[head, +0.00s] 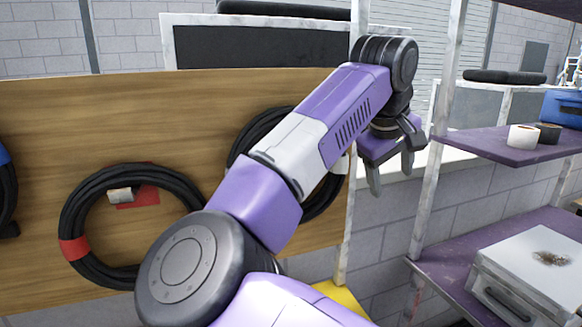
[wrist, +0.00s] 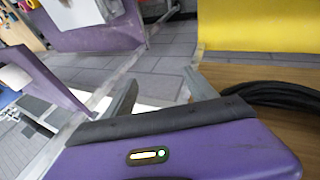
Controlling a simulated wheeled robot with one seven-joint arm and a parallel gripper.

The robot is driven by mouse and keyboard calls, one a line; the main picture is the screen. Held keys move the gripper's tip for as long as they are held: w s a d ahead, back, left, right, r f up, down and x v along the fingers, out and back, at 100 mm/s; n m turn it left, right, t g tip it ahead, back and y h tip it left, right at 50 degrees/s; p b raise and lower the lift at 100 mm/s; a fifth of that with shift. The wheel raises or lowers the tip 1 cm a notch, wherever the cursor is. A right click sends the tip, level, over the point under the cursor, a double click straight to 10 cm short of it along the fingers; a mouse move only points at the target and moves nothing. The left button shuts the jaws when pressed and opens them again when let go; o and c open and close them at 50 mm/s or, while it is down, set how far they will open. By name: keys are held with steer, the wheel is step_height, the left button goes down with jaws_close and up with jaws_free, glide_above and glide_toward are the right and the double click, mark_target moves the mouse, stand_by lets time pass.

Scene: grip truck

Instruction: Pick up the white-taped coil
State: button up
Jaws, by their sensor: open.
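A black cable coil (head: 248,134) hangs on the wooden board in the head view, largely hidden behind my arm. A small white patch (head: 343,165) shows at its right side and looks like its white tape. Part of a black coil (wrist: 285,94) also shows at the right edge of the wrist view, with no tape visible there. My gripper (head: 391,178) is open and empty, right of the coil and apart from it, with its fingers pointing down in the head view. Its fingers (wrist: 163,88) show apart in the wrist view.
A red-taped coil (head: 72,249) hangs left on the wooden board (head: 40,110); a blue-taped coil (head: 5,185) is cut off at the edge. A purple shelf (head: 480,145) with a white roll (head: 522,136) and a white post (head: 432,170) stand close right of my gripper.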

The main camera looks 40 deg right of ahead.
mark_target(341, 163)
steer(key=w+a+r+t+y, duration=0.2)
steer(key=w+a+r, duration=0.1)
steer(key=w+a+r+t+y, duration=0.2)
steer(key=w+a+r, duration=0.1)
steer(key=shift+w+a+r+m, duration=0.15)
steer(key=shift+w+a+m, duration=0.15)
steer(key=shift+m, duration=0.1)
steer(key=shift+s+p+x, duration=0.15)
steer(key=shift+p+x, duration=0.55)
steer(key=shift+x, duration=1.2)
steer(key=shift+s+p+x, duration=0.1)
steer(key=shift+p+x, duration=0.55)
steer(key=shift+x, duration=1.2)
steer(key=shift+d, duration=0.2)
jaws_close()
